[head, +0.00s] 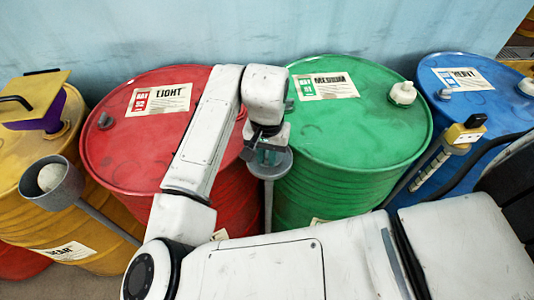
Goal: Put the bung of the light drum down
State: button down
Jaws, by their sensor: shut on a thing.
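The light drum (140,155) is red, with a "LIGHT" label on its lid, and stands left of centre. My white arm crosses its right side and hides part of the lid. My gripper (267,156) points down at a grey round cup on a post (284,168), between the red and green drums. Its fingertips are at or just above the cup's rim; I cannot tell which. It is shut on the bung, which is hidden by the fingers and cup.
The green medium drum (345,130) has a white bung (402,93). The blue heavy drum (490,105) is far right, near a post with a yellow-topped item (467,129). At left, another grey cup (65,190) holds a white bung (50,178) before a yellow drum (30,150).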

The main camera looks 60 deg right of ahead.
aim_at(267, 158)
jog(key=shift+f, duration=0.15)
jog(key=c, duration=1.1)
grip_release()
notch_tip(267, 158, up, 12)
jog(key=shift+r, duration=0.2)
